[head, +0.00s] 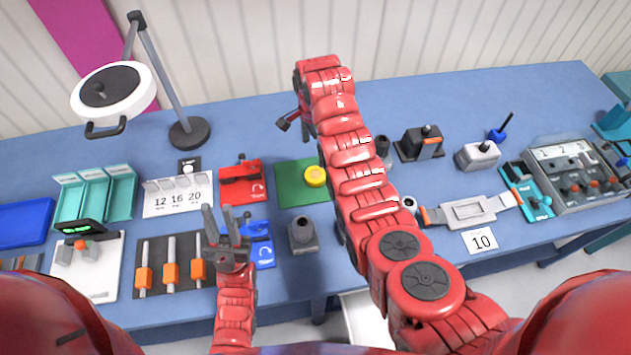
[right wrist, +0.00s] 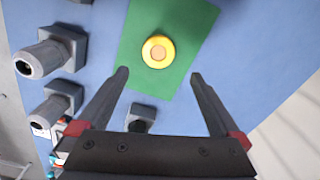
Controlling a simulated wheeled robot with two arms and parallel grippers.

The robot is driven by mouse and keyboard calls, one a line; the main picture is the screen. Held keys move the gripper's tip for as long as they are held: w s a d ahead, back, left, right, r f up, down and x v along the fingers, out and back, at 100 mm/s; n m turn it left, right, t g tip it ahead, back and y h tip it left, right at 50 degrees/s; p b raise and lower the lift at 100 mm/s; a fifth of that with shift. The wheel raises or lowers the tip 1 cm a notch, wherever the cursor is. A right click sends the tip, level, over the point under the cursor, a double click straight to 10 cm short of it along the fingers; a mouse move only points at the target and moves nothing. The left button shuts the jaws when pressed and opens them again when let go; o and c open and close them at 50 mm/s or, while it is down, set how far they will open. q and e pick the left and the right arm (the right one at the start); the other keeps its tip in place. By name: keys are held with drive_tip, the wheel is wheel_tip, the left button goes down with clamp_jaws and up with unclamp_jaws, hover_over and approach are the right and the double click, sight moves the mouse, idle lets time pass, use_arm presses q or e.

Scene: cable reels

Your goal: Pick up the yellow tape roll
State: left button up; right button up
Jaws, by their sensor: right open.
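The yellow tape roll (head: 315,176) lies on a green mat (head: 290,184) at the middle of the table. In the right wrist view the yellow tape roll (right wrist: 159,51) shows as a yellow ring with a paler centre, flat on the green mat (right wrist: 185,22). My right gripper (right wrist: 160,75) is open and empty, with the roll just beyond the gap between its fingertips, apart from both. In the head view my right arm reaches over the table and mostly hides this gripper. My left gripper (head: 218,210) is open and empty near the table's front, left of the roll.
A red device (head: 240,182) stands left of the mat, and a grey block (head: 302,234) stands in front of it. A ring-shaped lamp (head: 135,98) on a stand is at the back left. The table behind the mat is clear.

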hover_over(316, 174)
drive_tip(key=f, duration=0.6)
drive_tip(key=shift+w+a+f, duration=0.1)
drive_tip(key=shift+a+f, duration=0.05)
drive_tip(key=shift+a, duration=0.15)
drive_tip(key=shift+f, duration=0.45)
drive_tip(key=f, duration=0.1)
drive_tip(key=f+b, duration=0.1)
drive_tip(key=f, duration=0.1)
drive_tip(key=f+b, duration=0.1)
drive_tip(key=f, duration=0.1)
drive_tip(key=shift+d, duration=0.25)
drive_tip(key=shift+c, duration=0.2)
drive_tip(key=c, duration=1.1)
